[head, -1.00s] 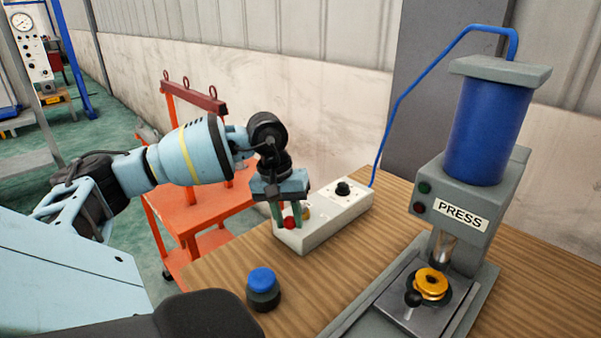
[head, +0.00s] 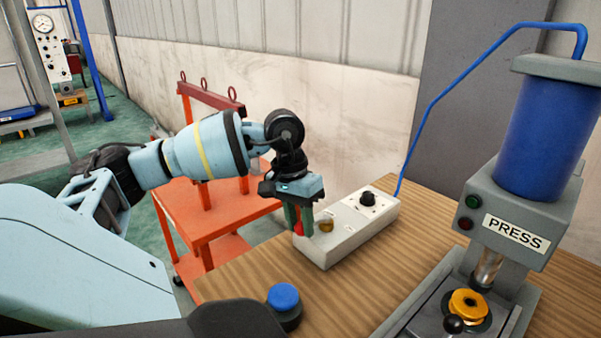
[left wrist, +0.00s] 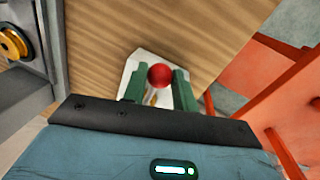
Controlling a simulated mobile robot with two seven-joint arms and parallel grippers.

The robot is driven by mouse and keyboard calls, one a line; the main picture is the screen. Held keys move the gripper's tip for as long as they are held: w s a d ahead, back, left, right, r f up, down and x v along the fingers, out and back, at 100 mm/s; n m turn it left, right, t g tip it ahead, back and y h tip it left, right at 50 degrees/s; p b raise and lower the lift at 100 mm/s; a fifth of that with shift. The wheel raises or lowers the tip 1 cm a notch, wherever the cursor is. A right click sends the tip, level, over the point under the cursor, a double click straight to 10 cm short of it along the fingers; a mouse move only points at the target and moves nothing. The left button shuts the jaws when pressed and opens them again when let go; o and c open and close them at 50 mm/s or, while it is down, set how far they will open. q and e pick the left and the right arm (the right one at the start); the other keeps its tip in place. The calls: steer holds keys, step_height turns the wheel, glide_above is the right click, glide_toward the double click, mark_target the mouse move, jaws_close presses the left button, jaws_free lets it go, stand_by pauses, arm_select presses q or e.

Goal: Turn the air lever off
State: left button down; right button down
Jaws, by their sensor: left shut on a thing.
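The air lever's red knob (head: 299,229) is at the near left end of a white control box (head: 345,240) on the wooden bench. A brass fitting (head: 326,225) sits on the box just right of the knob. My left gripper (head: 299,220) points down with its green fingers on either side of the knob, shut on it. In the left wrist view the red knob (left wrist: 160,76) lies between the two green fingers (left wrist: 158,88), with a bit of brass stem below it. The fingers hide most of the lever in the head view.
The box has a black knob (head: 367,198) and a blue hose (head: 440,95) running to the press (head: 515,230). A blue-topped button (head: 284,298) stands nearer on the bench (head: 240,280). An orange frame (head: 205,200) stands behind my left arm.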

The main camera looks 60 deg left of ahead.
arm_select(q)
steer(key=c, duration=1.1)
jaws_free()
step_height(320, 180, up, 8)
steer(key=a, duration=0.1)
steer(key=shift+s+a+f, duration=0.15)
steer(key=shift+s+a, duration=0.05)
steer(key=shift+a, duration=0.05)
steer(key=shift+p, duration=0.3)
